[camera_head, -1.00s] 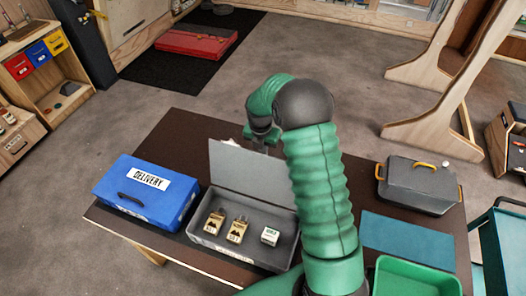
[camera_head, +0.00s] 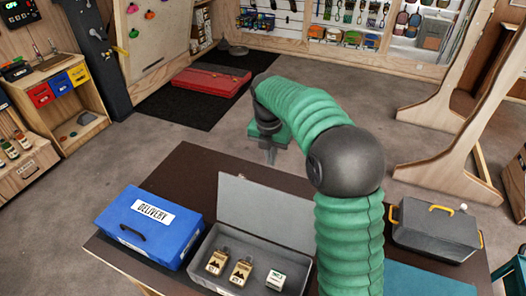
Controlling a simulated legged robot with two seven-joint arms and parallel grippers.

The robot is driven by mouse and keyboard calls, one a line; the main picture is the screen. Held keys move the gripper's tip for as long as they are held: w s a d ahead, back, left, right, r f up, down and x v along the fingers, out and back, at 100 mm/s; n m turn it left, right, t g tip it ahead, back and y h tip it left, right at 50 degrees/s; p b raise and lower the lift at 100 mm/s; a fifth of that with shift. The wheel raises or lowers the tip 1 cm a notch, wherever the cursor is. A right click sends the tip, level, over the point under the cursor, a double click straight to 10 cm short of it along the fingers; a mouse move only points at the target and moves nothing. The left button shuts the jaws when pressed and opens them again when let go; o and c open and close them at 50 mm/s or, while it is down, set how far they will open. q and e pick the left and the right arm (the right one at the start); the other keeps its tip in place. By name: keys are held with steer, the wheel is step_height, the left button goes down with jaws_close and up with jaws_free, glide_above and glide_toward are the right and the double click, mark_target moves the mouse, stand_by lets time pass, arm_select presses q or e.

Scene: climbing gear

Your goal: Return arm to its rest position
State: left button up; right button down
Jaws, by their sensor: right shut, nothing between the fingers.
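My right arm (camera_head: 348,245), in green ribbed sleeves with dark grey joints, rises from the bottom and bends forward and left over the table. My right gripper (camera_head: 270,156) is small and grey at the arm's far end. It is shut and empty, above the table's back part, behind the raised lid of the open grey box (camera_head: 205,256). My left arm and gripper are not in view.
The dark brown table (camera_head: 190,165) holds a closed blue DELIVERY box (camera_head: 125,238), the open grey box with two labelled bottles (camera_head: 217,262) and a small white box (camera_head: 276,280), and a closed grey case (camera_head: 440,243). A red case (camera_head: 211,82) lies on the black floor mat.

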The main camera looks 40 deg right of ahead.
steer(key=s+a+f+m+t+b, duration=0.1)
steer(key=s+a+f+m+b, duration=0.3)
steer(key=s+a+f+m, duration=0.3)
steer(key=s+a+f+m+t+y+b, duration=0.1)
steer(key=s+a+f+m+b, duration=0.3)
steer(key=a+f+m, duration=1)
steer(key=s+m, duration=0.2)
steer(key=s, duration=0.1)
steer(key=shift+a+f, duration=0.3)
